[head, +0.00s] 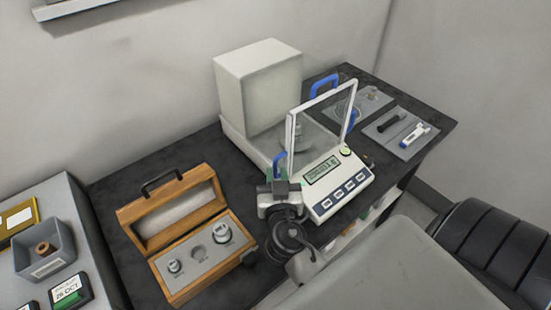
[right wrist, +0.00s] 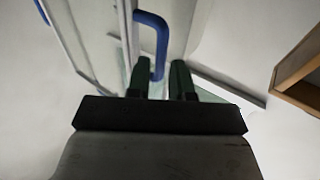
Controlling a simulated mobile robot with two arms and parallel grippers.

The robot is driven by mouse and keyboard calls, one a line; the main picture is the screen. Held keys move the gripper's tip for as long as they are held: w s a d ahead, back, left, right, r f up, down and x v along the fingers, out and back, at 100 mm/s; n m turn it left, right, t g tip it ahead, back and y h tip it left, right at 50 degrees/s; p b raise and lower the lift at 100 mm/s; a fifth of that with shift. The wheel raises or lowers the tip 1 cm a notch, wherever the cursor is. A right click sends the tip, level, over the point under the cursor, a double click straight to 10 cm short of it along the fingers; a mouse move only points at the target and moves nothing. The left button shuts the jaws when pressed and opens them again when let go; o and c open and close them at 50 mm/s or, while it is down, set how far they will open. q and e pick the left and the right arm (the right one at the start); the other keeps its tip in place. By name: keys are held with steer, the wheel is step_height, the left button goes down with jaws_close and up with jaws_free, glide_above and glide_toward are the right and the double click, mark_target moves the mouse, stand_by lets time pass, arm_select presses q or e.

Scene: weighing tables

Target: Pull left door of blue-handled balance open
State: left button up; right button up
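The blue-handled balance (head: 338,174) stands on the dark table, with a white housing behind, a glass chamber and a lit display in front. A metal weight (head: 297,137) shows inside the chamber. The left door's blue handle (head: 280,160) is at the chamber's near left side; it also shows in the right wrist view (right wrist: 160,40). My right gripper (head: 283,181) is at this handle. In the right wrist view its two dark green fingers (right wrist: 160,84) stand apart, with the handle's lower end between them. Whether they touch it is unclear. My left gripper is not in view.
An open wooden box (head: 190,270) with several weights lies left of my right gripper. Grey trays (head: 402,148) with tools lie right of the balance. More blue handles (head: 324,86) show at its far side. A grey bin (head: 45,262) stands at far left.

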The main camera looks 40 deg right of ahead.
mark_target(276, 169)
steer(key=x, duration=0.2)
steer(key=shift+w+d+p, duration=0.1)
steer(key=shift+w+p, duration=0.15)
steer(key=shift+p, duration=0.1)
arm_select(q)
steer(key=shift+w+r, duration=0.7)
arm_select(e)
steer(key=shift+w+d, duration=0.15)
steer(key=shift+w, duration=0.1)
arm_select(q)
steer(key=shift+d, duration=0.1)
arm_select(e)
steer(key=shift+c, duration=0.4)
jaws_close()
arm_select(q)
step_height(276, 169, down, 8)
steer(key=b, duration=0.7)
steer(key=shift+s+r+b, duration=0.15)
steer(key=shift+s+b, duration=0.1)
steer(key=shift+b, duration=0.05)
arm_select(e)
steer(key=w+a, duration=0.1)
steer(key=w, duration=1.3)
steer(key=shift+w, duration=0.4)
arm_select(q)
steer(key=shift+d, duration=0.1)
arm_select(e)
steer(key=shift+o, duration=0.4)
jaws_free()
steer(key=shift+a, duration=0.1)
